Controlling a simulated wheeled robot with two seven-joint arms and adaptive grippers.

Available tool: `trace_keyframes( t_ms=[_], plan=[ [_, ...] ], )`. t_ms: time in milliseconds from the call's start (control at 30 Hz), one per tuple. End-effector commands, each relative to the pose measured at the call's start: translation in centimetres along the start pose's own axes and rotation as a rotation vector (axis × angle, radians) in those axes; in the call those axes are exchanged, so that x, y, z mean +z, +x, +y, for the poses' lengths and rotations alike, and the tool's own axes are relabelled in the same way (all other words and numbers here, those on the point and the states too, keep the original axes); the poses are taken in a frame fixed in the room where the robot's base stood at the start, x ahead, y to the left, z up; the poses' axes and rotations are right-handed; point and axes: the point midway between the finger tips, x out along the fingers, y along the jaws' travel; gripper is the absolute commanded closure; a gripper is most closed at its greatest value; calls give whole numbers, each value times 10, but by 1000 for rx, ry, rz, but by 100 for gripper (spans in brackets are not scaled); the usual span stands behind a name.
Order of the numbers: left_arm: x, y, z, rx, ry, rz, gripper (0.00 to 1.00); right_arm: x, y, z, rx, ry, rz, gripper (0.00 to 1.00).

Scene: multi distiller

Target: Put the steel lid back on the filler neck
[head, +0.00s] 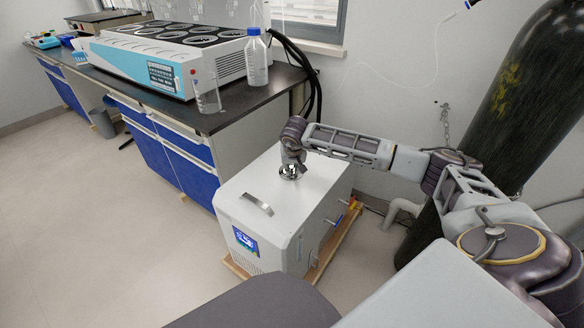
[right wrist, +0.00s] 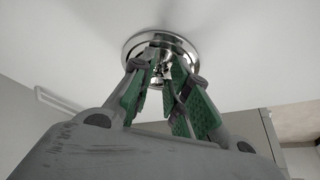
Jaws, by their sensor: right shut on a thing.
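The white chiller-like unit (head: 262,205) stands on the floor beside the bench, with the round shiny steel lid (head: 289,174) at its top face. In the right wrist view the polished steel lid (right wrist: 135,46) shows as a ring with a knob in its middle. My right gripper (head: 291,164) points down onto it from above. In the right wrist view its green-padded fingers (right wrist: 161,76) are closed around the knob. The filler neck is hidden under the lid, so I cannot tell whether the lid is fully seated. My left gripper is not in view.
The unit also has a handle (head: 257,204) on top. The dark-topped bench (head: 215,118) at left carries a multi-place distiller (head: 170,55), a beaker (head: 207,93) and a blue-capped bottle (head: 256,62). A dark gas cylinder (head: 515,95) stands at right.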

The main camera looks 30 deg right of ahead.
Motion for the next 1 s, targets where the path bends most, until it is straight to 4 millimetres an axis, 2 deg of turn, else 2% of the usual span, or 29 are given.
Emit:
trace_keyframes(
  t_ms=[67, 100, 267, 667, 867, 1000],
  plan=[
    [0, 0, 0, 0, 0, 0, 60, 0, 0, 0, 0, 0, 0, 100],
    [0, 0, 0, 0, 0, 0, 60, 0, 0, 0, 0, 0, 0, 78],
    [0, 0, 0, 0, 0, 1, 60, 0, 0, 0, 0, 0, 0, 58],
    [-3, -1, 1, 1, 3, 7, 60, 0, -2, 0, 0, 0, 0, 58],
    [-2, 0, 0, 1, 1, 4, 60, 0, -14, 0, -1, 0, 1, 58],
    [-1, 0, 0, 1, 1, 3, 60, -1, -30, 0, 0, 0, 3, 58]
  ],
)
